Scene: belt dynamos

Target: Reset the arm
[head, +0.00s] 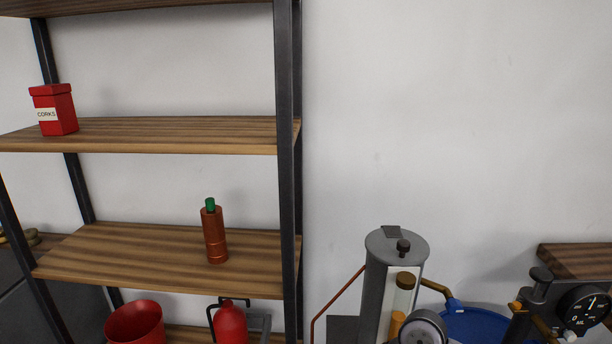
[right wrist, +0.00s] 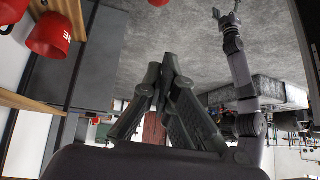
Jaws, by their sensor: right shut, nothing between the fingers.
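My right gripper (right wrist: 168,72) shows in the right wrist view with its two dark fingers together at the tips and nothing between them. It is in free air, apart from the shelf and the things on it. A grey jointed arm, apparently my left arm, shows at the right of that view. Its end, my left gripper (right wrist: 227,18), is too small to read. Neither gripper shows in the head view.
A wood shelf unit (head: 150,133) holds a red corks box (head: 55,112), a copper bottle with green top (head: 214,236), a red bucket (head: 134,322) and a red can (head: 230,325). A grey cylinder machine (head: 376,290) and gauge (head: 583,310) stand right.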

